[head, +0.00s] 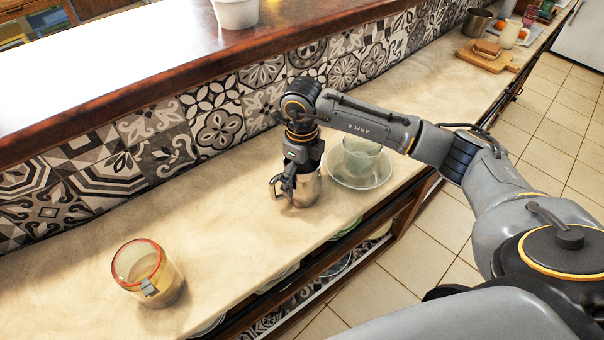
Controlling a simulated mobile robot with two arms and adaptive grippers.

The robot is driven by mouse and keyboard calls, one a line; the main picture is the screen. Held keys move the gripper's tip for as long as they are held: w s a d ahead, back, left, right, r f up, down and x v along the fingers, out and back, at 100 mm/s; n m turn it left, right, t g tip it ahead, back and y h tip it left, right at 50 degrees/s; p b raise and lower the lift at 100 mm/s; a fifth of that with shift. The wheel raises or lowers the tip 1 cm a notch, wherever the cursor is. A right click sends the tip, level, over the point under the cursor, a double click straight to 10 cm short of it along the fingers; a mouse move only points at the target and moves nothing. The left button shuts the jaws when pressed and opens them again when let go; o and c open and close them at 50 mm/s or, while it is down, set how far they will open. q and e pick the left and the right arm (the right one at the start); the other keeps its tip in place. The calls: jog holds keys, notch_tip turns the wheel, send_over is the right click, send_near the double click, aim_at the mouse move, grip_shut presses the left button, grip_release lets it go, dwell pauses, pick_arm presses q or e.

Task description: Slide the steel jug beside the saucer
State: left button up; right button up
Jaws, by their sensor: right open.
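The steel jug (308,188) stands upright on the pale counter, partly hidden by my right gripper. The clear glass saucer (343,178) lies just to its right, with a pale greenish cup (361,157) on it. The jug is close to the saucer's left rim; I cannot tell whether they touch. My right gripper (287,187) points down at the jug, with a finger showing at the jug's left side. It is open, and its other finger is hard to make out. My left gripper is not in view.
A glass jar with a red rim (140,262) stands on the counter at the lower left. Bare counter (215,225) lies between it and the jug. A patterned tile wall (218,128) runs behind. A cutting board (485,58) with food and a pot (476,24) are at the far right.

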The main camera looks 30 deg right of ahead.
notch_tip(320, 180, up, 12)
dwell(0.5)
dwell(0.4)
